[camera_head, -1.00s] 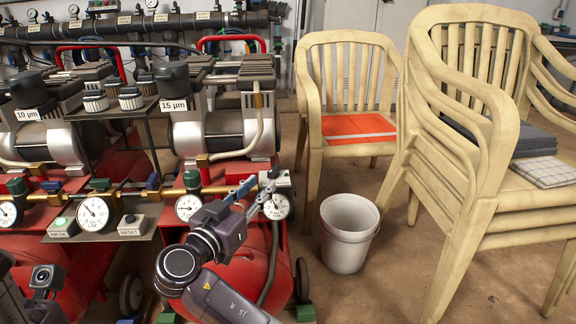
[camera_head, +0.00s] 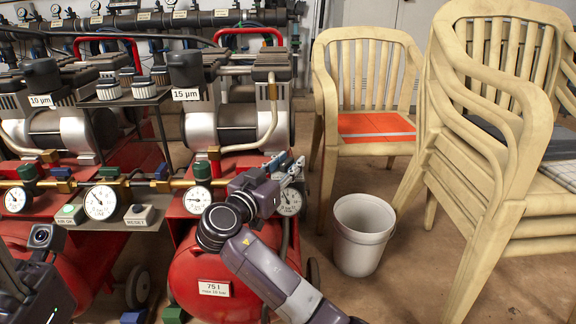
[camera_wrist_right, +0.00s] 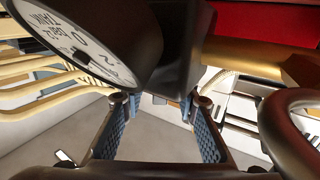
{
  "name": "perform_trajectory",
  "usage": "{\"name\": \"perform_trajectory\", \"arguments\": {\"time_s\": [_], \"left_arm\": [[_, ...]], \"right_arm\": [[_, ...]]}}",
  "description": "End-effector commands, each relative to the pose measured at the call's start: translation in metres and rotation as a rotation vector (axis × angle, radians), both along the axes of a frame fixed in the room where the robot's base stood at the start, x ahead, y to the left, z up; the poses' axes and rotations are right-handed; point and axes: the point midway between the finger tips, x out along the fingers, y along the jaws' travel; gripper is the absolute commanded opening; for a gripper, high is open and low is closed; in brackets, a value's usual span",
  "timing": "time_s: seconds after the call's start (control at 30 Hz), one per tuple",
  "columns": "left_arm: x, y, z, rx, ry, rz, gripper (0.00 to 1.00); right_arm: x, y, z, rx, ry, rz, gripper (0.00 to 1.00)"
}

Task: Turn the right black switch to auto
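My right gripper (camera_head: 286,165) is at the brass pipe's right end, beside and above a round white gauge (camera_head: 289,202). In the right wrist view its two blue-padded fingers (camera_wrist_right: 163,104) are apart, below a dark housing (camera_wrist_right: 185,45) and the gauge (camera_wrist_right: 80,45). A small dark part (camera_wrist_right: 160,98) shows between the fingers; I cannot tell whether it is the black switch or whether they touch it. The right switch is not clearly visible in the head view, where the gripper covers that spot. My left wrist part (camera_head: 40,285) shows at lower left, its fingers not clear.
A RESET box (camera_head: 139,215) and a green-buttoned AIR box (camera_head: 69,214) flank another gauge (camera_head: 100,202). A red tank (camera_head: 205,275) stands below. A white bucket (camera_head: 362,235), a chair (camera_head: 365,95) and stacked chairs (camera_head: 490,150) are at right.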

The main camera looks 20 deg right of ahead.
Motion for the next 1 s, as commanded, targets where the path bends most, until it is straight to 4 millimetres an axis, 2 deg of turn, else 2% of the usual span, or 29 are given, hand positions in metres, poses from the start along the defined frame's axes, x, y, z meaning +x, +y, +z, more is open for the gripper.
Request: {"name": "perform_trajectory", "arguments": {"time_s": [0.17,0.4,0.77,1.0], "left_arm": [[-0.0001,0.0000,0.0004,0.000,0.000,0.000,0.40],[-0.0002,-0.0001,0.0004,0.000,0.000,0.000,0.40],[-0.0006,0.0001,0.0027,0.000,-0.002,-0.001,0.40],[0.0019,0.0018,0.0032,-0.007,0.017,-0.003,0.40]], "right_arm": [[0.0000,0.0000,0.0003,0.000,0.000,0.000,0.26],[-0.0002,0.0002,0.0001,0.000,0.000,0.000,0.00],[-0.0005,0.0001,0.0005,0.000,0.000,0.020,0.00],[-0.0011,-0.0005,0.0017,0.002,0.000,0.126,0.00]]}}
